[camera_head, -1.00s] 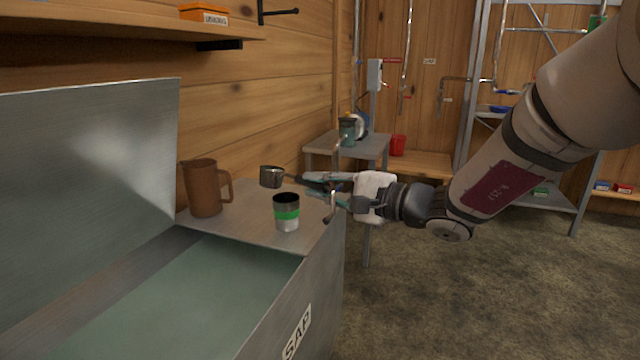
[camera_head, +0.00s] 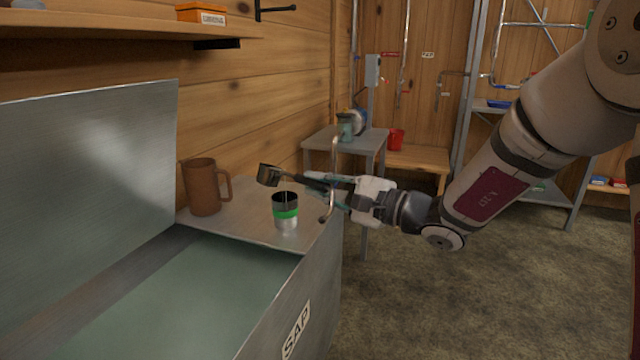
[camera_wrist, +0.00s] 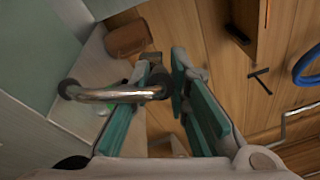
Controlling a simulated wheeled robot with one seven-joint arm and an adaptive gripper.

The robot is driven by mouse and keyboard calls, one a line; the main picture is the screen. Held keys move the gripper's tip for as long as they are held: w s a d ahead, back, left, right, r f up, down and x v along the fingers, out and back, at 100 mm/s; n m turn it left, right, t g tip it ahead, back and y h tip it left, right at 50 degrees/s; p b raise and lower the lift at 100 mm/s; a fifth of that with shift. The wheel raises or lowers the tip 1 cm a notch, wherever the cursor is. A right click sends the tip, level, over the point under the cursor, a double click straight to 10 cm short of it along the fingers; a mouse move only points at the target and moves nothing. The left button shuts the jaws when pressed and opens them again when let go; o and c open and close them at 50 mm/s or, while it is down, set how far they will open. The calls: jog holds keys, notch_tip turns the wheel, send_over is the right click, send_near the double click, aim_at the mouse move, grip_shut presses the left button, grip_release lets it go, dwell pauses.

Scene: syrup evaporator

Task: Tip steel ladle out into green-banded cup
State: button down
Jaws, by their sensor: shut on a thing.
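The steel ladle (camera_head: 268,175) is in the head view, its bowl tilted just above and slightly left of the green-banded cup's mouth. My gripper (camera_head: 318,183) is shut on the ladle's dark handle, to the right of the bowl. The green-banded cup (camera_head: 285,213) stands upright on the metal ledge, its mouth dark and its contents not visible. A faint thin line shows between ladle and cup; I cannot tell if it is liquid. In the wrist view my gripper (camera_wrist: 165,65) shows two teal fingers, and the ladle bowl is hard to make out.
A brown jug (camera_head: 203,187) stands on the ledge left of the cup. The open sap tank (camera_head: 200,290) lies in front. A grey side table (camera_head: 340,142) stands behind.

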jog(key=shift+w+d+r+m+p, duration=0.1)
jog(key=shift+r+m+p, duration=0.05)
jog(key=shift+m+p, duration=0.4)
jog(key=shift+w+d+m+t, duration=0.15)
jog(key=shift+m+t, duration=0.15)
jog(key=shift+m, duration=0.15)
